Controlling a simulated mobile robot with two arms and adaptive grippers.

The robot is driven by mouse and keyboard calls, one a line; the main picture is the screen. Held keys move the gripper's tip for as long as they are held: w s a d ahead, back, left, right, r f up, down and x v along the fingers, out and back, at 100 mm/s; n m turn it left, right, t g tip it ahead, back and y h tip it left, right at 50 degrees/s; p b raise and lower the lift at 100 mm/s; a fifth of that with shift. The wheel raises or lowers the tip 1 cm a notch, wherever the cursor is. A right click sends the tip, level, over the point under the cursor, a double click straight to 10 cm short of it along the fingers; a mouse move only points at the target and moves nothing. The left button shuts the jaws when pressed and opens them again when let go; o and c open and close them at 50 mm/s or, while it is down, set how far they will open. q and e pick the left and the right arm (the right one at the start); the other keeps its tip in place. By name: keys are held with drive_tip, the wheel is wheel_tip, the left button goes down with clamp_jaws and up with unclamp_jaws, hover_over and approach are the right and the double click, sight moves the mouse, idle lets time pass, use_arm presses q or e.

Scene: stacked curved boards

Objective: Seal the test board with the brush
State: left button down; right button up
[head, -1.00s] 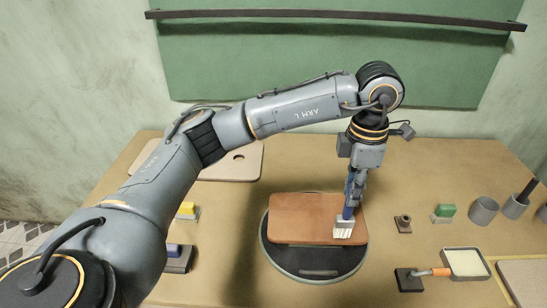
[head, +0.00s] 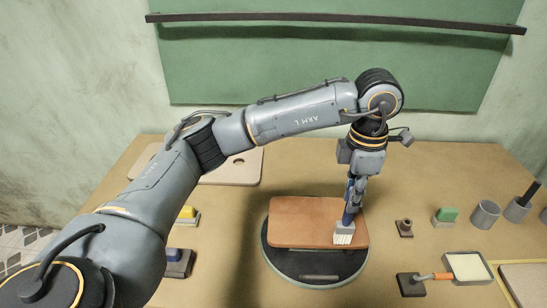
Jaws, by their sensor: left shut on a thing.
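The test board (head: 300,222) is a reddish-brown curved board lying on a round dark turntable (head: 318,267) at the middle of the table. My left gripper (head: 353,196) points down above the board's right part and is shut on the brush. The brush (head: 344,235) has a blue handle and pale bristles. Its bristles are at the board's front right area; whether they touch the surface is hard to tell. My right gripper is not in view.
Right of the turntable are a small dark fitting (head: 404,228), a green-topped block (head: 446,216), grey cups (head: 485,214) and a pale tray (head: 468,267) with an orange-handled tool (head: 434,277) beside it. Yellow (head: 187,213) and blue (head: 175,253) blocks stand left. A pale board (head: 235,168) lies behind my arm.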

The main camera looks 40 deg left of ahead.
use_arm(q)
drive_tip(key=shift+f, duration=0.2)
drive_tip(key=shift+w+d+r, duration=0.1)
drive_tip(key=shift+w+d, duration=0.35)
drive_tip(key=shift+d, duration=0.25)
drive_tip(key=shift+w+d+r, duration=0.1)
drive_tip(key=shift+w+d, duration=0.35)
drive_tip(key=shift+d, duration=0.3)
drive_tip(key=shift+w+d+f, duration=0.1)
drive_tip(key=shift+w+d, duration=0.9)
drive_tip(key=shift+d, duration=0.2)
drive_tip(key=shift+a, duration=0.1)
